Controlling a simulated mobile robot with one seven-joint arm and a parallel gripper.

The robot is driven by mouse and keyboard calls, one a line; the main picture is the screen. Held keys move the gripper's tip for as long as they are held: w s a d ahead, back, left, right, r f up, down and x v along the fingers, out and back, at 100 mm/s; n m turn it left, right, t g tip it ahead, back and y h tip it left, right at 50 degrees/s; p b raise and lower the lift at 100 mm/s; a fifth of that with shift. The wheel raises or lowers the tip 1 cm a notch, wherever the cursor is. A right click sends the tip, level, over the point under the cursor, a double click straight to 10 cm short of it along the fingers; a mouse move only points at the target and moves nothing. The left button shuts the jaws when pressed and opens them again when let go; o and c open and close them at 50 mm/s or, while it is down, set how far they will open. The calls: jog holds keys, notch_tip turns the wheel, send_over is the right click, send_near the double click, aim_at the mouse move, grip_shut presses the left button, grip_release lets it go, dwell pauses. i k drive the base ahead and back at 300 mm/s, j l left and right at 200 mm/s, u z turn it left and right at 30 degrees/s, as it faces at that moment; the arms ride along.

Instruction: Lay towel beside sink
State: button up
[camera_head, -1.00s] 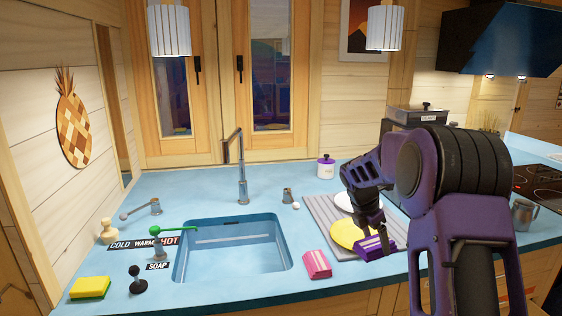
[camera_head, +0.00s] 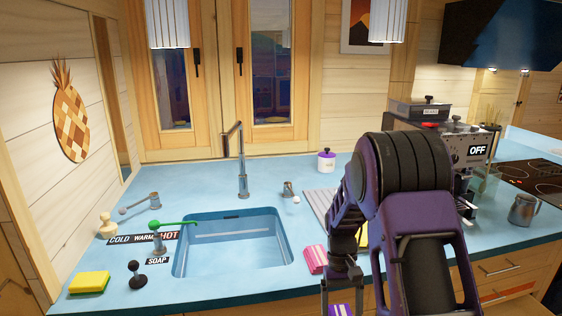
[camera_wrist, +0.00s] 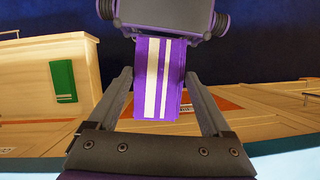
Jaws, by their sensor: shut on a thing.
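A purple towel with white stripes (camera_head: 341,310) is in my gripper (camera_head: 342,276), low in front of the counter's front edge; the bottom of the picture cuts it off. In the wrist view the towel (camera_wrist: 151,85) hangs between the two fingers (camera_wrist: 158,80). The blue sink (camera_head: 285,255) is set in the counter, to the left of my gripper. A pink striped towel (camera_head: 314,259) lies on the counter just right of the sink, behind and left of my gripper.
The blue counter (camera_head: 205,295) is clear in front of the sink. The grey drying mat (camera_head: 322,203) is mostly hidden behind my arm.

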aim_at(104, 259)
jog(key=k+j, duration=0.1)
jog(key=j, duration=0.4)
jog(key=k+j+u, duration=0.15)
jog(key=j, duration=0.4)
jog(key=k+j, duration=0.1)
jog(key=j, duration=0.4)
jog(key=k+j+u, duration=0.15)
jog(key=j, duration=0.4)
jog(key=i+l, duration=0.05)
